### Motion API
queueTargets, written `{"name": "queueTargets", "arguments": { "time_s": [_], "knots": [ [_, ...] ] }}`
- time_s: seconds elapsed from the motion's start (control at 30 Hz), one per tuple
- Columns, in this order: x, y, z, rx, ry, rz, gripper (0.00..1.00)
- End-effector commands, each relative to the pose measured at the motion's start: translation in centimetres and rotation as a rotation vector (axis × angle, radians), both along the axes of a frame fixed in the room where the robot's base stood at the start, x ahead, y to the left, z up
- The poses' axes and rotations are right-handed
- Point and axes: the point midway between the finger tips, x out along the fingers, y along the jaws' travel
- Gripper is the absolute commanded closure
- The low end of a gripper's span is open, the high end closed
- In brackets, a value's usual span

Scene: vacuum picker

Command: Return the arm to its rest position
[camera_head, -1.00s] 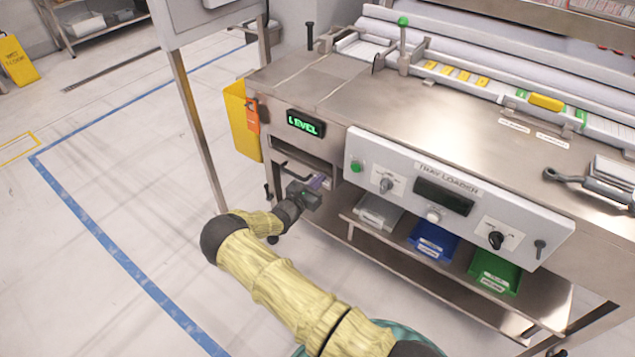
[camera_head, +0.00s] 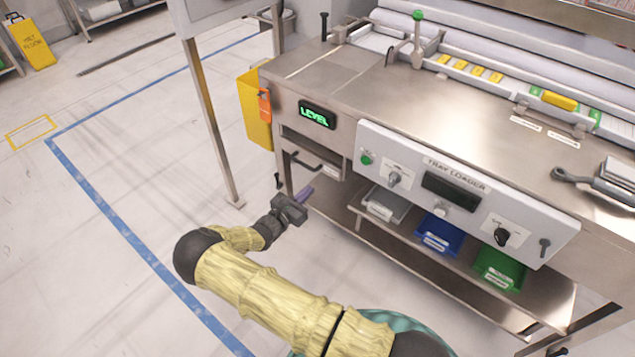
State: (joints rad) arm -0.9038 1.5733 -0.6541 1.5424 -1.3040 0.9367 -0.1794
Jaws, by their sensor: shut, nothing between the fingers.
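My gripper (camera_head: 303,196) is at the end of my arm, which is wrapped in a yellow sleeve with dark joints. The arm reaches from the bottom of the view to the left and bends back toward the machine. The gripper's purple-tipped fingers are shut with nothing visible between them. It is in free space in front of the machine's left end, below and apart from the drawer handle (camera_head: 305,163).
The steel machine bench (camera_head: 345,95) with its tray loader panel (camera_head: 460,190) fills the right. Grey, blue (camera_head: 440,235) and green (camera_head: 500,268) bins sit on its lower shelf. A post (camera_head: 212,125) and yellow bin (camera_head: 252,112) stand at its left.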

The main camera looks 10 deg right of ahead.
Motion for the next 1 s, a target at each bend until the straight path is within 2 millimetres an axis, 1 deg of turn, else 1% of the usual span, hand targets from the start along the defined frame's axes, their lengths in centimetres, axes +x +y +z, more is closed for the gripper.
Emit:
{"name": "queueTargets", "arguments": {
  "time_s": [0.03, 0.17, 0.57, 0.77, 0.83, 0.97, 1.0],
  "knots": [
    [-0.5, 0.8, 0.1, 0.0, 0.0, 0.004, 1.0],
    [-1.3, 1.7, 0.0, -0.001, 0.001, 0.003, 1.0],
    [-1.4, 1.7, 0.0, -0.001, 0.001, 0.0, 1.0],
    [-1.4, 1.2, 0.1, 0.005, 0.0, -0.012, 1.0],
    [-1.6, 0.7, 0.3, 0.026, -0.003, -0.035, 1.0],
    [-2.7, -1.3, 1.2, 0.125, -0.011, -0.14, 1.0],
    [-3.3, -2.2, 1.6, 0.17, -0.015, -0.187, 1.0]
  ]
}}
